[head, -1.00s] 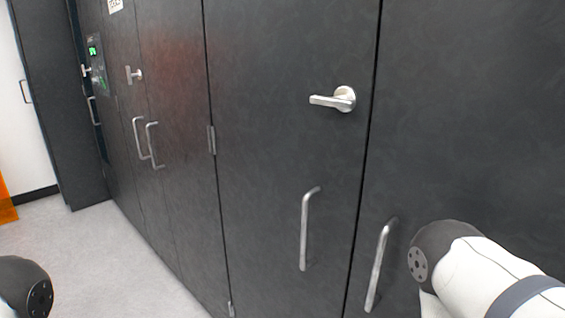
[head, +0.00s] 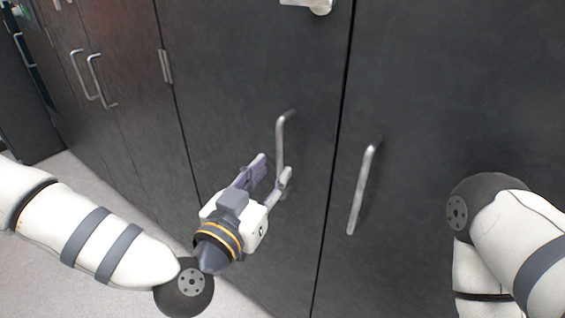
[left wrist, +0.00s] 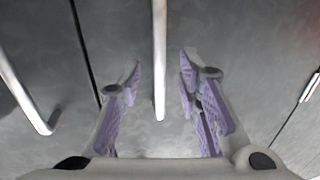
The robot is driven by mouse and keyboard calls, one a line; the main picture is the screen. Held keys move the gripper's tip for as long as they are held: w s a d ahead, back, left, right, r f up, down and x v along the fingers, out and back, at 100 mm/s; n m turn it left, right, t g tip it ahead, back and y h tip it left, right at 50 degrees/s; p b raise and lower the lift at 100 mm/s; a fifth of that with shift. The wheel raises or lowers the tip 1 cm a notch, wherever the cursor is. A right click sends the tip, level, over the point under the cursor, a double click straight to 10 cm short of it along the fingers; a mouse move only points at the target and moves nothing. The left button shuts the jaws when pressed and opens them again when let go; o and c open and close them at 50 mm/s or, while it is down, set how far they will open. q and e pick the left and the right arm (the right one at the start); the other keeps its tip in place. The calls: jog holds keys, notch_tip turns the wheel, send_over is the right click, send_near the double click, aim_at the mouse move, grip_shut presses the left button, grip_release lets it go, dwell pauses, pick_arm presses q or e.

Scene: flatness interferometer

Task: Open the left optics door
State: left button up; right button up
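The dark grey left door (head: 240,70) is shut, flush with its right neighbour along a thin seam. Its vertical silver bar handle (head: 281,145) is near that seam. My left gripper (head: 272,172) is open at the handle's lower part. In the left wrist view, the handle (left wrist: 159,60) runs between the two purple-padded fingers (left wrist: 160,80), with a visible gap on each side. The fingers do not grip it. My right gripper is not in view; only part of my right arm shows at the right edge.
A lever latch (head: 312,5) is above the handle, cut by the top edge. The right door has a similar bar handle (head: 364,188), close by. A hinge (head: 166,66) and a pair of handles (head: 96,80) are further left. Pale floor (head: 85,185) lies at lower left.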

aim_at(279, 165)
pick_arm(q)
jog(key=x, duration=0.4)
jog(key=shift+w+d, duration=0.1)
jog(key=shift+w, duration=0.1)
grip_shut()
